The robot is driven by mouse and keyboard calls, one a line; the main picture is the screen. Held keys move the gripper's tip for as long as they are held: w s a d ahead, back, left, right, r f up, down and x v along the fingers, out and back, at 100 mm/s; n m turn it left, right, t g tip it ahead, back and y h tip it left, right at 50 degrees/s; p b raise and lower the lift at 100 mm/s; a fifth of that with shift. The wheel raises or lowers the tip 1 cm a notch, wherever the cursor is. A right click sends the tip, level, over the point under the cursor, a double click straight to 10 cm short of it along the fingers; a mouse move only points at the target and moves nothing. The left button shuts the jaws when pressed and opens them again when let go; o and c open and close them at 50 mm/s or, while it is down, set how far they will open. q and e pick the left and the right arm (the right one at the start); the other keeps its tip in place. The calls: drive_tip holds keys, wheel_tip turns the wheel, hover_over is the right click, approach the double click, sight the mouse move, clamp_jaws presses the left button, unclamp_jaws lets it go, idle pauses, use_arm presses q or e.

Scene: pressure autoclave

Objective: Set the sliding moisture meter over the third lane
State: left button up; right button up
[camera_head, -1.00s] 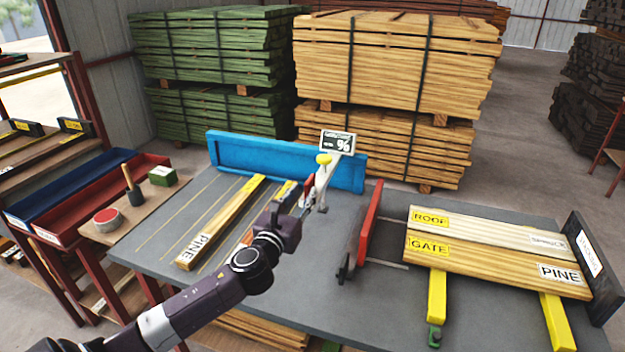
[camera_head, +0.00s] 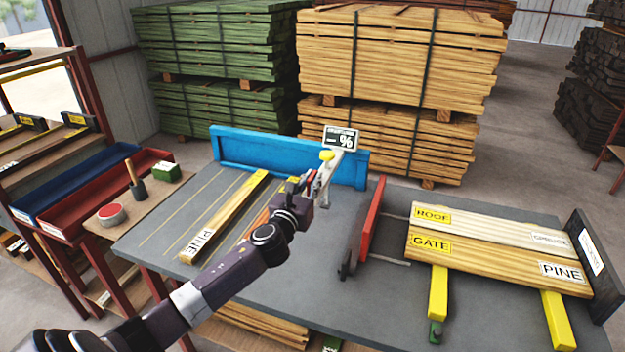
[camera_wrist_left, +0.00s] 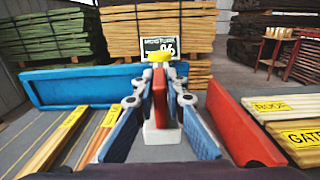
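The moisture meter (camera_head: 340,140) stands on the grey table near the blue rail, with a dark % display, a yellow knob and a pale post. In the left wrist view the meter (camera_wrist_left: 160,137) shows a red upright part and a white base. My left gripper (camera_head: 312,186) is at the meter. Its blue-padded fingers (camera_wrist_left: 160,115) are apart, one on each side of the red part; I cannot tell whether they touch it. Lane lines (camera_head: 190,212) mark the table's left. A PINE plank (camera_head: 225,220) lies there; another plank is partly hidden by my arm. My right gripper is out of view.
The blue rail (camera_head: 270,155) runs along the table's back. A red upright plate (camera_head: 371,218) stands right of the meter. Boards labelled ROOF, GATE and PINE (camera_head: 490,250) lie farther right. A red tin (camera_head: 110,214) and a green box (camera_head: 166,172) sit at the left.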

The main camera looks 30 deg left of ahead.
use_arm(q)
clamp_jaws()
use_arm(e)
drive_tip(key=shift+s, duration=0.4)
use_arm(q)
drive_tip(key=shift+a, duration=0.1)
drive_tip(key=s+a+b, duration=0.3)
drive_tip(key=s+a, duration=0.1)
drive_tip(key=a, duration=1.2)
drive_tip(key=shift+a+b, duration=0.2)
drive_tip(key=shift+b, duration=0.1)
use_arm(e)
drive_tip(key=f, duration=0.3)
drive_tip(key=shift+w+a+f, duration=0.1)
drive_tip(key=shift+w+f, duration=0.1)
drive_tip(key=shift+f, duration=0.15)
use_arm(q)
drive_tip(key=o, duration=0.6)
unclamp_jaws()
